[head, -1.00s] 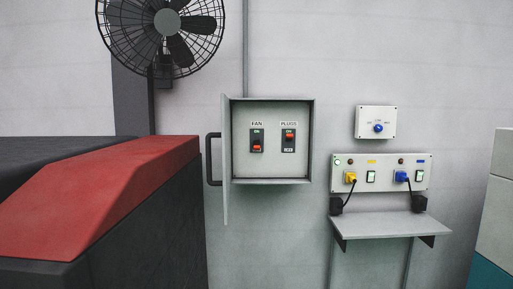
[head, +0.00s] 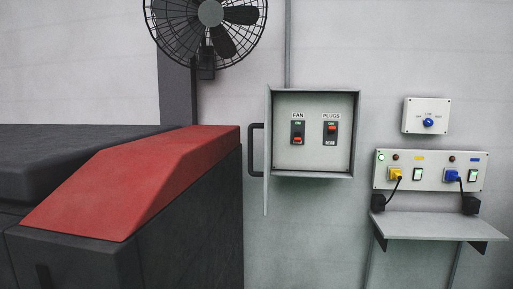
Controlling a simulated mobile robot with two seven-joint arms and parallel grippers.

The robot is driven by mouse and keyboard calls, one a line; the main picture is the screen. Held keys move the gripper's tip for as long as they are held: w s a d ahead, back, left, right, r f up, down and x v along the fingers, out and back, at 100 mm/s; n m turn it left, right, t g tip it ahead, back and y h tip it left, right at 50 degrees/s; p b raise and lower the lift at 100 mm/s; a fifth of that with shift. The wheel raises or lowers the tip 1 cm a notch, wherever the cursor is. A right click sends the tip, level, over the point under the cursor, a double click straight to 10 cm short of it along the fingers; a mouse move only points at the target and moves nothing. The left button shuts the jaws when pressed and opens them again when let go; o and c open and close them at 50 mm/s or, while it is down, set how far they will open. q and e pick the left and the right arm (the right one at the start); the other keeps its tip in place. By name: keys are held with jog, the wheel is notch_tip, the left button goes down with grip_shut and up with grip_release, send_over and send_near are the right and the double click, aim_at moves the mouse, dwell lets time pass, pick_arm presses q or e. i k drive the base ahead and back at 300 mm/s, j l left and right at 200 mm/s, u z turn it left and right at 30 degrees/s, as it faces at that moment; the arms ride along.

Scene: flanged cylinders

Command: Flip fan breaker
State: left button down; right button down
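The fan breaker (head: 297,134) is in the open grey breaker box (head: 356,140) on the wall, under the label FAN. Its orange toggle sits at the lower end, and ON shows above it. The plugs breaker (head: 331,132) is to its right, with its orange toggle at the upper end. The box door (head: 267,150) stands open at the left, with a dark handle (head: 252,150). The wall fan (head: 210,14) is at the top, partly cut off. Neither of my grippers shows in the head view.
A black and red machine housing (head: 140,180) fills the lower left, close to the box door. A socket panel (head: 437,170) with yellow and blue plugs hangs at right above a small shelf (head: 430,225). A knob box (head: 426,116) is above it.

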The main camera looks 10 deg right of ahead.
aim_at(297, 138)
jog(key=i+l+u, duration=0.25)
jog(key=u, duration=0.2)
jog(key=i+l+u, duration=0.25)
jog(key=u, duration=0.2)
jog(key=i+l+u, duration=0.1)
jog(key=l, duration=0.2)
jog(key=i+l+u, duration=0.1)
jog(key=l, duration=0.25)
jog(key=i+l+u, duration=0.1)
jog(key=l, duration=0.25)
jog(key=i+l, duration=0.1)
jog(key=l, duration=0.2)
jog(key=i+l, duration=0.15)
jog(key=l, duration=0.2)
jog(key=i+l, duration=0.1)
jog(key=l, duration=0.2)
